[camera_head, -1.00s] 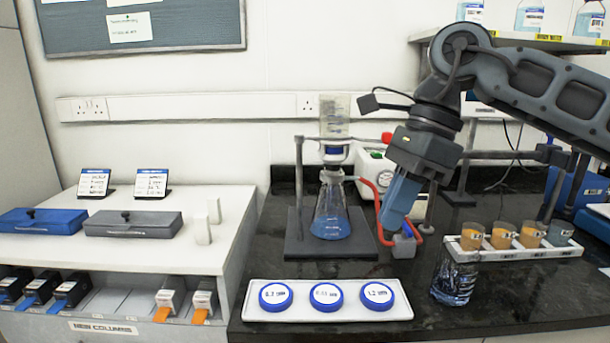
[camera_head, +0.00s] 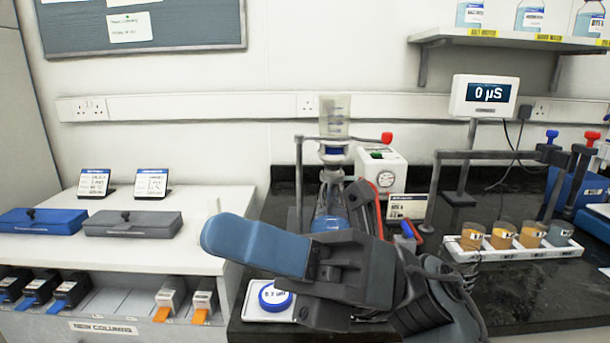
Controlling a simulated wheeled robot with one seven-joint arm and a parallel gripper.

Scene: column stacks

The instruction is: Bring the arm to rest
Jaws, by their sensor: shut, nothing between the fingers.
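My gripper (camera_head: 218,236) is in the foreground, with its blue fingers together and pointing left. It is shut and holds nothing. My arm is folded low at the bottom centre and covers most of the white tray (camera_head: 250,312). One blue-rimmed round cap (camera_head: 275,297) shows on that tray beneath my gripper. My gripper appears in front of the white cabinet's right edge; how far above it I cannot tell.
A flask (camera_head: 330,222) under a clear filter funnel (camera_head: 333,120) stands behind my arm, partly hidden. A rack (camera_head: 515,252) of labelled cups sits at right. A meter (camera_head: 484,95) reads 0 µS. The white cabinet top (camera_head: 130,255) holds blue and grey boxes.

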